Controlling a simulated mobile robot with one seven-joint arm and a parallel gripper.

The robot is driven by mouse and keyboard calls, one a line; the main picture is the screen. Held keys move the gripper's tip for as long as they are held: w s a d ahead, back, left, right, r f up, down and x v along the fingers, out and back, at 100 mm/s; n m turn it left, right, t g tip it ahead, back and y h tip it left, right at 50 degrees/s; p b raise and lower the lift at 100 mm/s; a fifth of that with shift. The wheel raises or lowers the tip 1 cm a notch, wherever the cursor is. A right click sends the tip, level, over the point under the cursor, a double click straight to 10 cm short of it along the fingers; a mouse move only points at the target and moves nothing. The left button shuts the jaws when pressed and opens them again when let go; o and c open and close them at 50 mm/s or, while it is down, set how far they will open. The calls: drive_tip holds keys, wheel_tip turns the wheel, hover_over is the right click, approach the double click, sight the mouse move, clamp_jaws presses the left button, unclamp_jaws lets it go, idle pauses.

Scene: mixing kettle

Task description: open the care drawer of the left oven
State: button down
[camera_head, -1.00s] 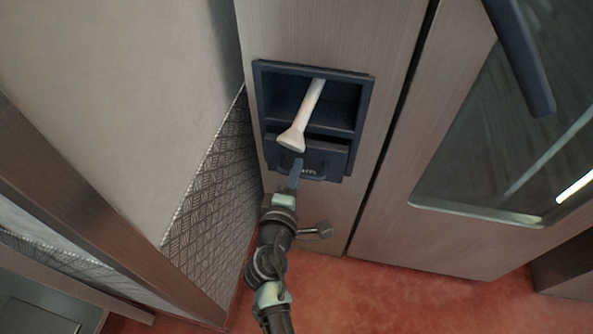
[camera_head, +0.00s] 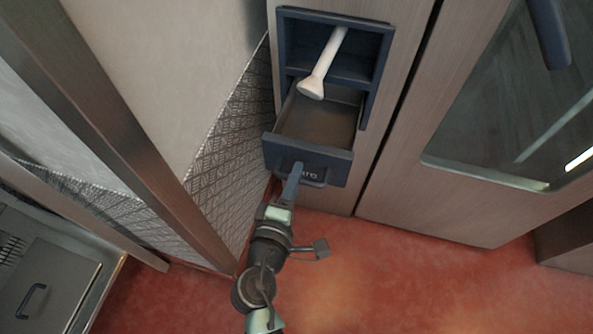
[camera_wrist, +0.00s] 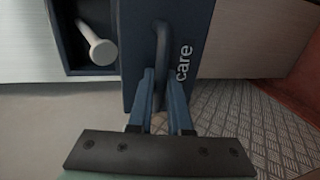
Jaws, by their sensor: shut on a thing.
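The care drawer (camera_head: 345,168) is a dark blue drawer in the lower part of a recessed housing in the left oven's panel. It stands pulled out, and its empty-looking grey inside shows. In the wrist view its front (camera_wrist: 190,45) bears the word "care" beside a dark bar handle (camera_wrist: 161,45). In the wrist view the fingers (camera_wrist: 160,85) close around the handle's near end. The exact contact is partly hidden by the fingers.
A white shower-like nozzle (camera_head: 312,88) hangs in the open recess above the drawer. A patterned wall (camera_head: 225,150) stands close at the left. The oven door (camera_head: 430,190) with its glass is at the right. Red floor (camera_head: 400,270) is clear below.

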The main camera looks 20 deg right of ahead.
drive_tip(key=c, duration=0.8)
unclamp_jaws()
drive_tip(key=shift+c, duration=0.2)
drive_tip(key=p+v, duration=0.1)
drive_tip(key=v, duration=1.2)
